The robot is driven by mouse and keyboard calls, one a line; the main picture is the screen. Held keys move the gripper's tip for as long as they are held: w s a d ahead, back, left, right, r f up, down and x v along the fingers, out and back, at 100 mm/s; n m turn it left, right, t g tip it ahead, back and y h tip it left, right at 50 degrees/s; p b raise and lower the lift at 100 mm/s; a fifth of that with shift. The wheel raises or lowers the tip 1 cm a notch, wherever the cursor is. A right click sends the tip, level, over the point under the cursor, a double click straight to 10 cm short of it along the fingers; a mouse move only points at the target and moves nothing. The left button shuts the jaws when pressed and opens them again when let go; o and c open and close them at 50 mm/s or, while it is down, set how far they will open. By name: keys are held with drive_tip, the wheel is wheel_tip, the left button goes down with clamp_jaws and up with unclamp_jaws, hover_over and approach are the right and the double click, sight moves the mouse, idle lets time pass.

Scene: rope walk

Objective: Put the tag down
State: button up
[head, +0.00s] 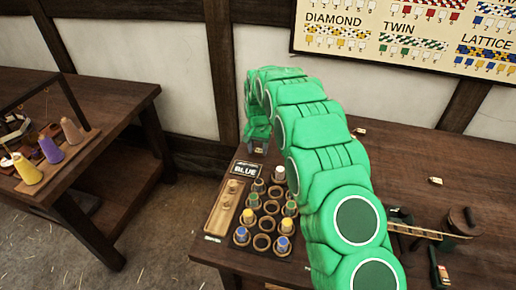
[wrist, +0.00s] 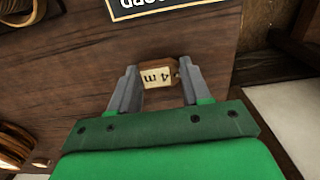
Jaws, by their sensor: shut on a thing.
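My gripper (wrist: 156,86) is shut on a small wooden tag (wrist: 158,65), with a finger on each side of it. The tag has a cream face marked "4 m", which appears upside down in the wrist view. In the head view my gripper (head: 258,146) is at the far left part of the dark wooden table (head: 410,160), just behind the small "BLUE" sign (head: 244,169). The tag is too small there to make out clearly. I cannot tell whether it touches the tabletop.
A dark rack (head: 252,223) of round holes and colour-topped bobbins stands in front of my gripper, with a light wooden tray (head: 224,207) beside it. Other small tags (head: 435,181) lie to the right. A second table (head: 120,100) with thread cones stands left across a gap.

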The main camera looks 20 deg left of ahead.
sight(258, 151)
drive_tip(key=o, duration=1)
drive_tip(key=shift+f, duration=0.1)
wheel_tip(258, 151, up, 12)
drive_tip(key=shift+r, duration=0.2)
